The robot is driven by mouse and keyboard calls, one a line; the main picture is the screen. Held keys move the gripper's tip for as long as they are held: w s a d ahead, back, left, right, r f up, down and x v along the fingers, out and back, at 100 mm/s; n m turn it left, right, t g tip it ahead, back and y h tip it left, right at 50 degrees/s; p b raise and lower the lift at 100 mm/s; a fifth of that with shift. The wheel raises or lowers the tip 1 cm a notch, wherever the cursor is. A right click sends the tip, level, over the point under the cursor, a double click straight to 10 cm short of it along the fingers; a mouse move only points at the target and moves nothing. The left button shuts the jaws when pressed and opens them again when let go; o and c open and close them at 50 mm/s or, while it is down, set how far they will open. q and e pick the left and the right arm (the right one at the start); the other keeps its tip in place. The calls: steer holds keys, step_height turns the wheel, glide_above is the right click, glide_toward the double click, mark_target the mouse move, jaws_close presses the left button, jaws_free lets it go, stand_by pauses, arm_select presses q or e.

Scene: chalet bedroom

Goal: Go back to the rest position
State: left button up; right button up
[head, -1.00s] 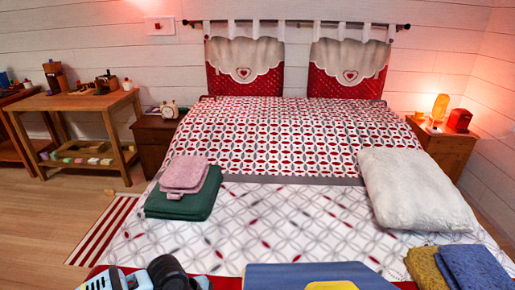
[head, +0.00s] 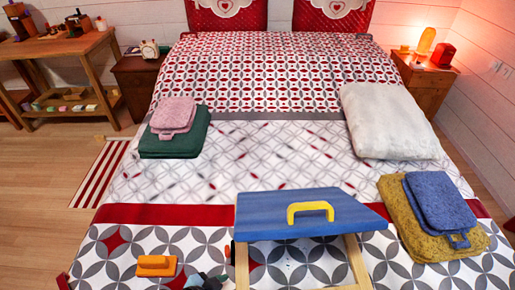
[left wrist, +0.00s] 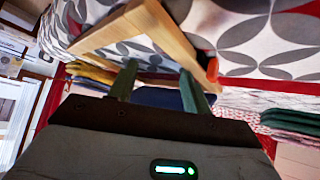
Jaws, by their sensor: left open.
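My left gripper (left wrist: 158,76) is open, with its two green fingers apart and nothing seen between them. In the head view a dark part of my left arm just shows at the bottom edge, between an orange piece with a handle and a blue-topped wooden-legged piece. The wrist view shows a pale wooden bar (left wrist: 160,35) close beyond the fingers; I cannot tell whether they touch it. My right gripper is in neither current view.
On the bed (head: 300,160), the blue board (head: 275,218) with a yellow handle stands on wooden legs, near the orange piece (head: 157,265). Folded yellow (head: 405,225) and blue (head: 440,200) textiles lie right. Green (head: 175,143) and pink (head: 172,115) ones lie left. A pillow (head: 385,120) lies right.

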arm_select(q)
steer(key=s+a+r+n+t+y+p, duration=0.1)
steer(key=s+a+n+t+y+p, duration=0.2)
steer(key=s+a, duration=0.9)
steer(key=s+n+y, duration=0.1)
steer(key=s+n, duration=0.2)
steer(key=shift+s+a+y, duration=0.3)
steer(key=shift+s+y, duration=0.05)
steer(key=shift+y, duration=0.05)
arm_select(e)
steer(key=shift+t, duration=0.6)
steer(key=w+r, duration=0.2)
steer(key=r, duration=0.1)
steer(key=w+r, duration=0.1)
steer(key=shift+w+d+r, duration=0.2)
steer(key=shift+d+r, duration=0.05)
steer(key=shift+r, duration=0.05)
